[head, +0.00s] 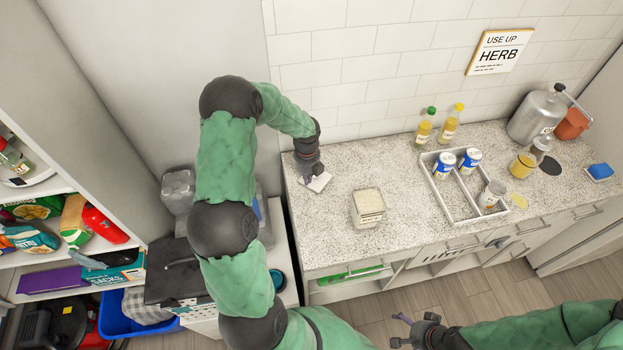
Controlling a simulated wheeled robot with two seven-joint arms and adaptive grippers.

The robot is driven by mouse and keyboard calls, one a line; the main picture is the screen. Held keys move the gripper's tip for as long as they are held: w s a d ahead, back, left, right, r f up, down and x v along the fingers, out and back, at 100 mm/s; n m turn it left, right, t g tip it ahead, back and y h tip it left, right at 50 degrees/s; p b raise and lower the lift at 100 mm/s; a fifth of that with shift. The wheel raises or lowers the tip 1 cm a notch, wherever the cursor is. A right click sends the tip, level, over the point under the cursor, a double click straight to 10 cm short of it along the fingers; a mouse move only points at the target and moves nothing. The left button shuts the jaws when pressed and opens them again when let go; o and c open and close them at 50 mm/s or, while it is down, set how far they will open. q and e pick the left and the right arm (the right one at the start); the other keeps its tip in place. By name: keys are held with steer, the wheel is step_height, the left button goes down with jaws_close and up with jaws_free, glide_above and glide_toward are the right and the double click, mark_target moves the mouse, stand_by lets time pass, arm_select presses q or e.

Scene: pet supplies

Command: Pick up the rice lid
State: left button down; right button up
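A flat, pale square lid (319,184) is at the left end of the speckled counter, under my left gripper (309,178). The gripper points down at the lid and its fingertips overlap the lid's far left part. I cannot tell whether the fingers are closed on it, or whether the lid rests flat or is slightly raised. A square clear container with pale, rice-like contents (368,208) stands to the right of the lid. My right gripper (398,331) is at the bottom of the view, in front of the counter, with its fingers apart and empty.
A divided tray (463,217) with several cans stands right of the container. The tiled wall closes off the back. Counter between container and wall is clear.

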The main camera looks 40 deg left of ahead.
arm_select(q)
steer(key=s+d+r, duration=0.1)
steer(key=s+r, duration=0.3)
steer(key=s, duration=0.5)
steer(key=shift+d, duration=0.15)
steer(key=shift+s+r, duration=0.1)
steer(key=shift+c, duration=2)
jaws_free()
